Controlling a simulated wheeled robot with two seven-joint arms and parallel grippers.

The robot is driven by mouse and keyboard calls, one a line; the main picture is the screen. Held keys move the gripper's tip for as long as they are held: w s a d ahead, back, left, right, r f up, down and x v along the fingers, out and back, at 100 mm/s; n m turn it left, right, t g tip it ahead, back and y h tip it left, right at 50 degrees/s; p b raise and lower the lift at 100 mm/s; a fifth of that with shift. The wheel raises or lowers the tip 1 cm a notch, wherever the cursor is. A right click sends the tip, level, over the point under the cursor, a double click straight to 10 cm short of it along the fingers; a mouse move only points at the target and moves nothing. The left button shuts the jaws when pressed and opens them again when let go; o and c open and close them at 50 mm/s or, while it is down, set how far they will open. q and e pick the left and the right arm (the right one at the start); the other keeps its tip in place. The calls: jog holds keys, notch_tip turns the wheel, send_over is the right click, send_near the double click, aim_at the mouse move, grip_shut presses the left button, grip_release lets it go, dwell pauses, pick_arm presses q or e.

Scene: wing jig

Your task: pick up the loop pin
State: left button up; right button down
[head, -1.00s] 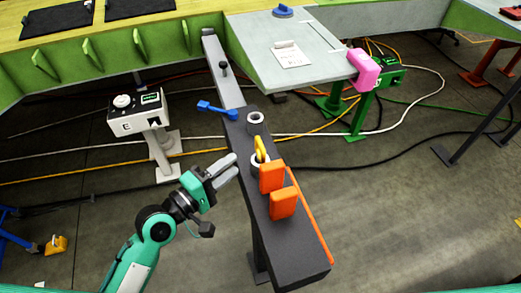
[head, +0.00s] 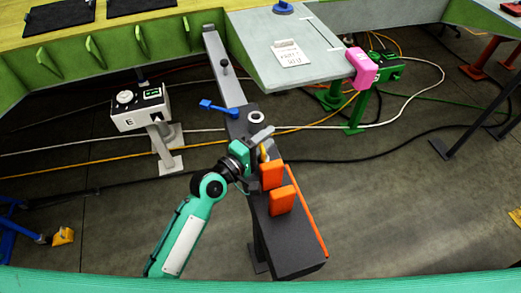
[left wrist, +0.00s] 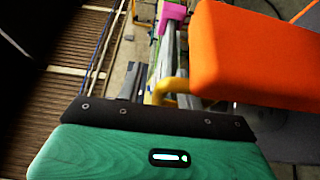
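The yellow loop pin (head: 264,152) stands on the dark beam, beside the upper orange block (head: 271,175). My left gripper (head: 260,144) is at the pin. One grey finger shows on the far side of it, and the near finger is hard to make out. In the left wrist view the yellow loop (left wrist: 168,88) rises just beyond the gripper's dark edge. A grey finger (left wrist: 136,80) is to its left with a gap between them. The pin's lower part is hidden. My right gripper is not in view.
A second orange block (head: 282,200) and an orange strip (head: 308,212) are on the dark beam (head: 290,255). A white ring (head: 256,117) and a blue handle (head: 217,107) are farther up.

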pick_arm(q)
grip_shut()
dwell(0.3)
